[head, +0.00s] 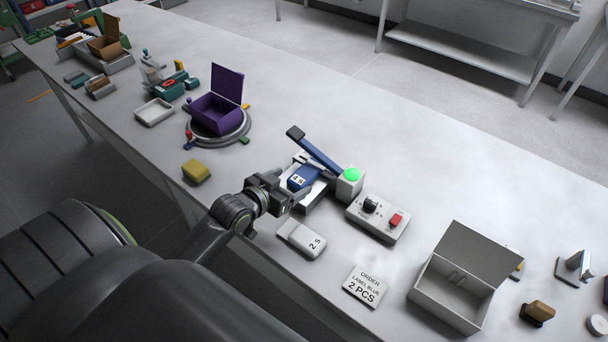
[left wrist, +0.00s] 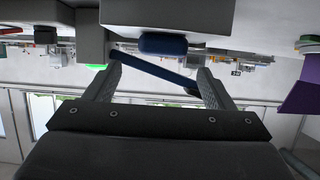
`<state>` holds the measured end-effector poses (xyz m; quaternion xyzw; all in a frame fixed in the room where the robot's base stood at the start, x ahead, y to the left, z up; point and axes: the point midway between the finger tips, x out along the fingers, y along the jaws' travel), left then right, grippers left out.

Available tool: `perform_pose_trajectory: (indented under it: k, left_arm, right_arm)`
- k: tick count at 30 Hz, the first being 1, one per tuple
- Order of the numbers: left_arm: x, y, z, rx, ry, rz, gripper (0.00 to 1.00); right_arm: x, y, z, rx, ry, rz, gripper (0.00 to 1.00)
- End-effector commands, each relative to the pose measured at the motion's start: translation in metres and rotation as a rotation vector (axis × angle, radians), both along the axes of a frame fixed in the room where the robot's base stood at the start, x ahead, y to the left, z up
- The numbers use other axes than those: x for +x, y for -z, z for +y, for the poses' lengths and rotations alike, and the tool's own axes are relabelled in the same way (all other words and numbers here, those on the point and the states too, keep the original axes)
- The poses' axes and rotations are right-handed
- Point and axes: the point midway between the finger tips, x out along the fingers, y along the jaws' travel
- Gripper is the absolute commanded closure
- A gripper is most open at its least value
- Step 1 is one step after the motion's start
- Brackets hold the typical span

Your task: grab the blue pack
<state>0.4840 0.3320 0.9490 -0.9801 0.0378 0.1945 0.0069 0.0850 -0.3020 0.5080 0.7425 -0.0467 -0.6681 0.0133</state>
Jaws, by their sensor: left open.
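The blue pack (head: 302,177), with a white label on top, sits at a dark and light grey device with a raised blue lever (head: 318,152). My left gripper (head: 291,191) is open, close beside the pack on its near left side. In the left wrist view, which looks upside down, a blue block (left wrist: 163,44) that seems to be the pack shows above the gap between my open fingers (left wrist: 160,78). The blue lever (left wrist: 150,67) crosses behind the fingertips. Nothing is between the fingers that I can make out. My right gripper is out of view.
A block with a green button (head: 351,176) and a control box (head: 377,219) stand right of the device. A white "2 s" block (head: 302,239) and order card (head: 366,286) lie in front. An open box (head: 447,296) is at right, a purple box (head: 216,113) at left.

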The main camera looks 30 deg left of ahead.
Motion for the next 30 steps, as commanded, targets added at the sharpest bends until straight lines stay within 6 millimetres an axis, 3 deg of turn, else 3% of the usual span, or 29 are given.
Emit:
perform_pose_trajectory:
  k: [11, 21, 30]
  left_arm:
    - [0.024, 0.009, -0.001, 0.000, 0.000, 0.000, 0.24]
    - [0.060, 0.023, -0.003, 0.000, 0.000, 0.001, 0.24]
    - [0.067, 0.026, -0.003, 0.001, 0.000, 0.001, 0.24]
  right_arm:
    - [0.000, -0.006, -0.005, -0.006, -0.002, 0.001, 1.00]
    - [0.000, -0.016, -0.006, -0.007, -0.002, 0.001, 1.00]
    - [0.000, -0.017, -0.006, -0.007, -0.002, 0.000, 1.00]
